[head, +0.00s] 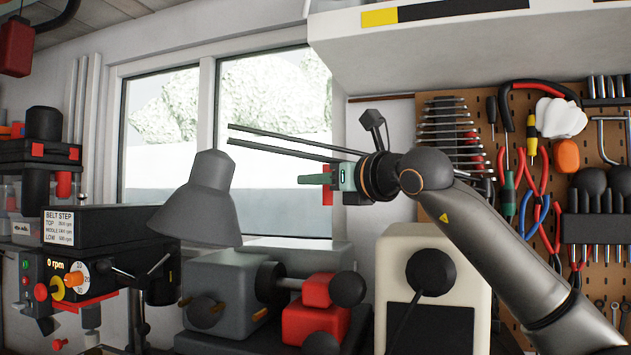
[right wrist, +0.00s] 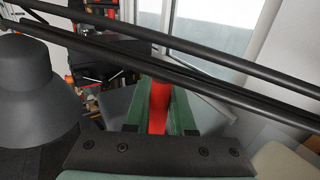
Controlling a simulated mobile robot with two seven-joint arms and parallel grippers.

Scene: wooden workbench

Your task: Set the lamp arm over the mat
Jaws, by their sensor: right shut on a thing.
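The lamp's grey shade (head: 205,195) hangs at the left of centre in the head view, and it also shows at the left of the right wrist view (right wrist: 40,85). The lamp arm (head: 290,145) is a pair of thin dark rods, which cross the top of the right wrist view (right wrist: 200,82). My right gripper (head: 312,180), with green fingers, is just below the rods. It is shut on a red upright handle (right wrist: 158,110), whose top reaches the rods in the wrist view; its joint to them is unclear. I see no mat. My left gripper is out of view.
A grey and red bench machine (head: 225,290) stands below the shade. A black machine marked belt step (head: 110,227) is at the left, and a cream machine (head: 440,250) is below my right arm. A tool pegboard (head: 525,110) fills the right; a white shelf (head: 450,45) overhangs.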

